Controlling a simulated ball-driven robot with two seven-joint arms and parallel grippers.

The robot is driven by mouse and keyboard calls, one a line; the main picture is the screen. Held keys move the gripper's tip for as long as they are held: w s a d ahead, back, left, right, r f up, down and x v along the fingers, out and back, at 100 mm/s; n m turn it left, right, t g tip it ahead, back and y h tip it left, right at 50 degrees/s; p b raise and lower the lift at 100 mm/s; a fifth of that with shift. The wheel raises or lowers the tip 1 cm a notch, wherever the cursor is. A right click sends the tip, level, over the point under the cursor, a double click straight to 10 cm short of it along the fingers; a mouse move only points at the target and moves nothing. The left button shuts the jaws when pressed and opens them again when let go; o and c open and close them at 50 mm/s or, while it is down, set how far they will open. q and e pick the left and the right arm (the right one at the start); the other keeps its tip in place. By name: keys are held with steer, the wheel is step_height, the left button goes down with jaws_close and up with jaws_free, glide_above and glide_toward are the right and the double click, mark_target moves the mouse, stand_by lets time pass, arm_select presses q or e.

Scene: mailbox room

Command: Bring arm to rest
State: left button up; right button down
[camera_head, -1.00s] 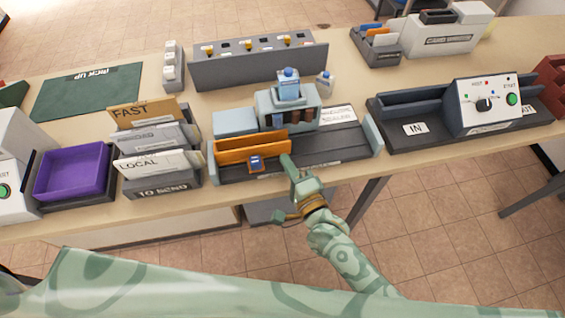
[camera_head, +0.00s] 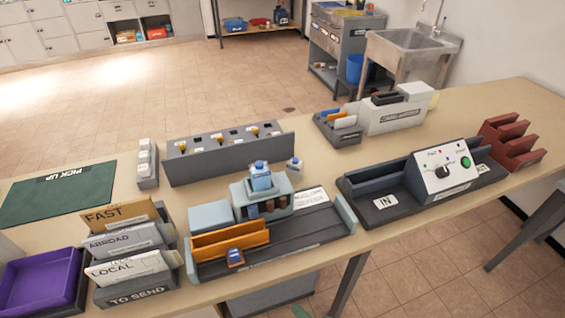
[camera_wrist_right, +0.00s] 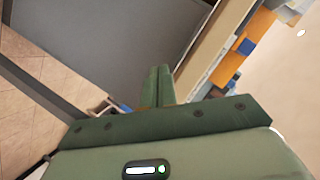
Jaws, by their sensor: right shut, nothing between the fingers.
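My right gripper (camera_wrist_right: 157,75) shows in the wrist view with its two green fingers together and nothing between them. It is below and in front of the table, with the table edge and the orange holder (camera_wrist_right: 232,66) off to the upper right. In the head view only a small green tip of my right gripper (camera_head: 301,312) shows at the bottom edge, below the table front. The rest of the right arm is hidden there. My left gripper is in neither view.
The long table (camera_head: 420,222) holds a grey tray with an orange holder (camera_head: 230,243), letter sorters (camera_head: 125,240), a purple tray (camera_head: 38,283), a machine with a green button (camera_head: 443,172) and red racks (camera_head: 508,143). A table leg (camera_head: 350,283) stands near the gripper.

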steer(key=s+d+f+n+g+h, duration=0.5)
steer(key=d+f, duration=0.4)
steer(key=f, duration=0.4)
steer(key=s+d+f+g+h, duration=0.1)
steer(key=s+d+f+g, duration=0.1)
steer(key=s, duration=0.6)
steer(key=s+d+f+n+g+h, duration=0.1)
steer(key=s+d+f, duration=0.4)
steer(key=s, duration=0.4)
steer(key=s+d+f+n+g+h, duration=0.1)
steer(key=s+d+f, duration=0.3)
steer(key=s, duration=0.5)
steer(key=shift+d+g, duration=0.35)
steer(key=shift+g, duration=0.45)
